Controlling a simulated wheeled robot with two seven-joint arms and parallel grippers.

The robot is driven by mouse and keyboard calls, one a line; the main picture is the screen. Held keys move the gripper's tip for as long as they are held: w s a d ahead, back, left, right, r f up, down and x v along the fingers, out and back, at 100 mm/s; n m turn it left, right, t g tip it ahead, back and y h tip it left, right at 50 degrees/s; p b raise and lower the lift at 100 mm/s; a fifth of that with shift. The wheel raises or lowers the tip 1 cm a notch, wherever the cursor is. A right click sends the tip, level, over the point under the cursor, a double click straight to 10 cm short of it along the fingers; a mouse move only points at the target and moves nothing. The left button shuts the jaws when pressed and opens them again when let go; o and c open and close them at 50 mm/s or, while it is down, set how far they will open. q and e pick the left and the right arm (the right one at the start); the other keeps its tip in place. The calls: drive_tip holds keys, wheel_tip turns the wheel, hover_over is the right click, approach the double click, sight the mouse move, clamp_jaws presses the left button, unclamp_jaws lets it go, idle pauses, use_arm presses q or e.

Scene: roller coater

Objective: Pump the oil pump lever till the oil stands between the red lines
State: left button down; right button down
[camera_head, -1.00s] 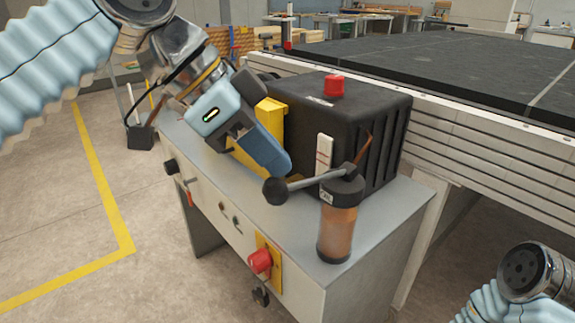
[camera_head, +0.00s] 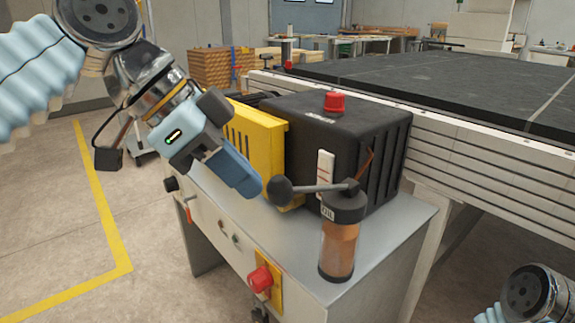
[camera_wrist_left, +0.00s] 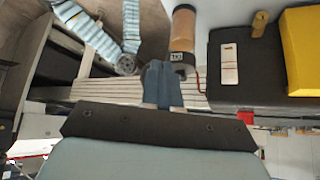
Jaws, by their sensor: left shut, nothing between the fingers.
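The oil pump (camera_head: 342,235) is a clear cylinder with orange oil and a black cap marked OIL, at the front right of the grey cabinet top. Its lever (camera_head: 315,187) points left, nearly level, and ends in a black ball knob (camera_head: 279,191). A white gauge strip (camera_head: 325,175) with faint red marks is on the black housing; I cannot read an oil level on it. My left gripper (camera_head: 248,187) is shut and empty, just left of the knob. In the left wrist view its fingers (camera_wrist_left: 163,85) hide the lever. My right gripper is out of view.
The black housing (camera_head: 300,135) with a red button (camera_head: 334,102) and a yellow block (camera_head: 255,140) stand behind the lever. A red knob (camera_head: 260,279) sticks out of the cabinet front. A large black-topped table (camera_head: 450,85) lies behind.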

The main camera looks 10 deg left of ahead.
use_arm(q)
drive_tip(key=p+v, duration=0.4)
drive_tip(key=v, duration=0.9)
drive_tip(key=shift+a+r, duration=0.25)
drive_tip(key=shift+r, duration=0.1)
idle(0.3)
